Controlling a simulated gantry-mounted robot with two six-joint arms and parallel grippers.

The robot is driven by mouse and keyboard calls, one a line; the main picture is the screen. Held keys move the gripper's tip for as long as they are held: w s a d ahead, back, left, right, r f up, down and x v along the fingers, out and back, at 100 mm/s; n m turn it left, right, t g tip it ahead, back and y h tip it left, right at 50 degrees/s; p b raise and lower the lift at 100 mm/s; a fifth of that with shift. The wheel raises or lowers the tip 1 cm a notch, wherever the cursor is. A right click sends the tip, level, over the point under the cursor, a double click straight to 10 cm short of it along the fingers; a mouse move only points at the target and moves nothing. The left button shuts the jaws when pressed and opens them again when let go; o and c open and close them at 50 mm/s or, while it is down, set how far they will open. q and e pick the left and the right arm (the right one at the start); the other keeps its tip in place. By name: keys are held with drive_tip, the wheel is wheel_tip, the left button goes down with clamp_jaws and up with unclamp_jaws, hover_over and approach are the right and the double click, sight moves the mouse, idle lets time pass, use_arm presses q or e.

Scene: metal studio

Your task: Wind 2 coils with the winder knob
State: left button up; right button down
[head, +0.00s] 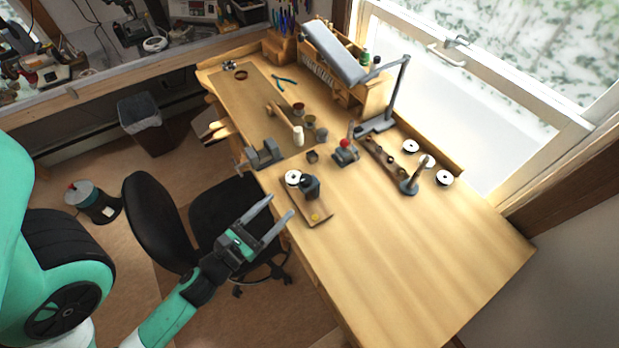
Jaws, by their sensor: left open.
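A small grey device with a red knob (345,143) stands mid-bench; I cannot tell whether it is the winder. White spools with dark centres (411,146) (445,178) lie at the bench's right, near the window. Another white spool (293,177) sits beside a dark bottle-like object (309,187) at a small wooden board (318,215). My left gripper (279,205) is open and empty, with its fingertips near the bench's front edge, just left of that board and apart from it. My right gripper is not in view.
A dark wooden rack (390,163) with upright pegs stands beside the right spools. A grey vise-like block (264,154) is at the front edge. A lamp (390,100) rises behind. A black chair (158,222) stands before the bench. The right bench surface is clear.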

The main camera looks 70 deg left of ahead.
sight(302, 184)
use_arm(q)
drive_tip(key=p+x, duration=0.3)
drive_tip(key=x, duration=0.8)
drive_tip(key=shift+w+d+p, duration=0.1)
drive_tip(key=shift+p, duration=0.25)
drive_tip(key=shift+w, duration=0.25)
drive_tip(key=shift+c, duration=0.2)
clamp_jaws()
